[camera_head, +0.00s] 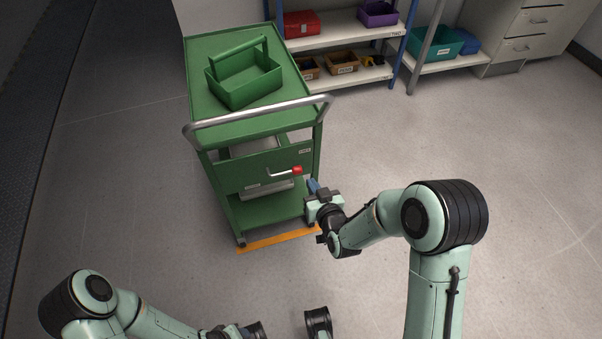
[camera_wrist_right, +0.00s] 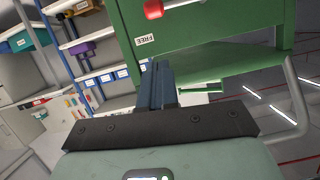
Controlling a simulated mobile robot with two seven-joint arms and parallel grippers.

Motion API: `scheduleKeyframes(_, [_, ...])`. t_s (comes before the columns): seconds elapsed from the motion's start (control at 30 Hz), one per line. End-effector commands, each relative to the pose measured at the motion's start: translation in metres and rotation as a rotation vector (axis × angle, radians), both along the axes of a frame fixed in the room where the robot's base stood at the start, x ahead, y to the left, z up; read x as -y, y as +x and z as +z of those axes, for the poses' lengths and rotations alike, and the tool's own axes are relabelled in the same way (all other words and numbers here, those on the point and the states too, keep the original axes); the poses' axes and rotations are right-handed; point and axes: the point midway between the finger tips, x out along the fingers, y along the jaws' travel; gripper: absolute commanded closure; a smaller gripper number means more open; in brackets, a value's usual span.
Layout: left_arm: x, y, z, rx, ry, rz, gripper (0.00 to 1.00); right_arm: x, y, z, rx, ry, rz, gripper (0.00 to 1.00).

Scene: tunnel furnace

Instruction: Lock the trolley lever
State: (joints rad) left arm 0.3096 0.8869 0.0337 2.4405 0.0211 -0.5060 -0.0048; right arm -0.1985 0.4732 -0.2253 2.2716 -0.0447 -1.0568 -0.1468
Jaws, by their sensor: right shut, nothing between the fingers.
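A green trolley (camera_head: 228,137) stands left of centre in the head view. Its lever is a grey metal bar with a red knob (camera_head: 297,170) on the front panel, lying nearly level with the knob to the right. The knob also shows at the top of the right wrist view (camera_wrist_right: 153,9). My right gripper (camera_head: 313,187) is shut and empty, just below and right of the knob, apart from it. Its blue fingers are together in the wrist view (camera_wrist_right: 158,85). My left arm is at the bottom left; its gripper (camera_head: 250,332) is partly cut off, and its fingers are unclear.
A green open toolbox (camera_head: 245,82) sits on the trolley top, behind a grey push handle (camera_head: 258,122). A label reading FREE (camera_wrist_right: 145,39) is on the panel. An orange floor line (camera_head: 278,240) runs at the trolley's foot. Shelves with bins (camera_head: 342,62) stand behind. The floor at right is clear.

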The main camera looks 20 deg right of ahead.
Motion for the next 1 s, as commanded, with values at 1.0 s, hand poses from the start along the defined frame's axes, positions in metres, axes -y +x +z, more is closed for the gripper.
scheduleKeyframes(1.0, [-0.018,0.036,-0.026,0.094,0.046,0.039,0.57,-0.009,0.094,-0.061,-0.001,0.000,0.000,1.00])
